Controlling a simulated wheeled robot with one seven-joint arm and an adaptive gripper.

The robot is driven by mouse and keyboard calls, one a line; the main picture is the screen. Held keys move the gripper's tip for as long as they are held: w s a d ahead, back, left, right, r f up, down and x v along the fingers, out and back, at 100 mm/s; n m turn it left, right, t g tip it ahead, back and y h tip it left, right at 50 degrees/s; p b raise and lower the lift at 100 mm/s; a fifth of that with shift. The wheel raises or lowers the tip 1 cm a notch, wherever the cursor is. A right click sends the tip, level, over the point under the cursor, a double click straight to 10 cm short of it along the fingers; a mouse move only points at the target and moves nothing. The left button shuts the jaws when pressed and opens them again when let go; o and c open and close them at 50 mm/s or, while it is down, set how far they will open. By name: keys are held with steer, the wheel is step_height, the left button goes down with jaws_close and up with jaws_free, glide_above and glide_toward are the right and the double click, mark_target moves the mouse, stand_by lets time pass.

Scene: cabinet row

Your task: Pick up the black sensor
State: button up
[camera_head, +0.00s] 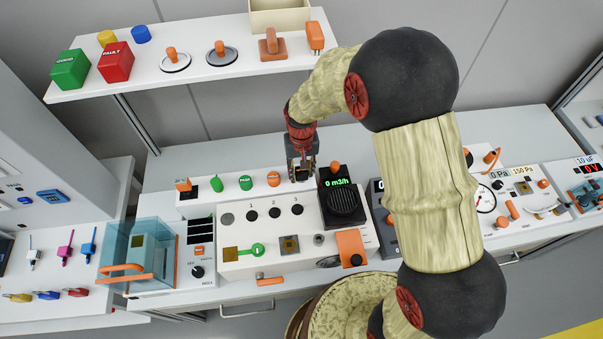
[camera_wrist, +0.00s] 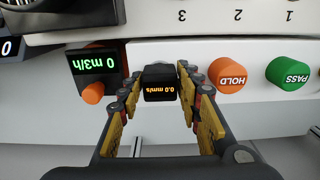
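A small black box-shaped sensor (camera_wrist: 159,83) with an orange "0.0 mm/s" readout sits between the fingertips of my gripper (camera_wrist: 160,88) in the wrist view. One finger is on each side of it, very close; I cannot tell whether both touch it. In the head view my gripper (camera_head: 301,170) points down at the rear edge of the white panel, and the sensor is mostly hidden by the fingers there. I cannot tell whether the sensor rests on the panel or is lifted.
A black flow meter (camera_head: 342,205) reading "0 m3/h", with an orange knob, stands just right of my gripper. Orange HOLD (camera_wrist: 228,76) and green PASS (camera_wrist: 289,73) buttons are on the other side. A shelf (camera_head: 200,70) with several items hangs behind. A clear blue box (camera_head: 138,254) stands left.

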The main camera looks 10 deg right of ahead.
steer(key=c, duration=0.8)
steer(key=shift+r, duration=0.1)
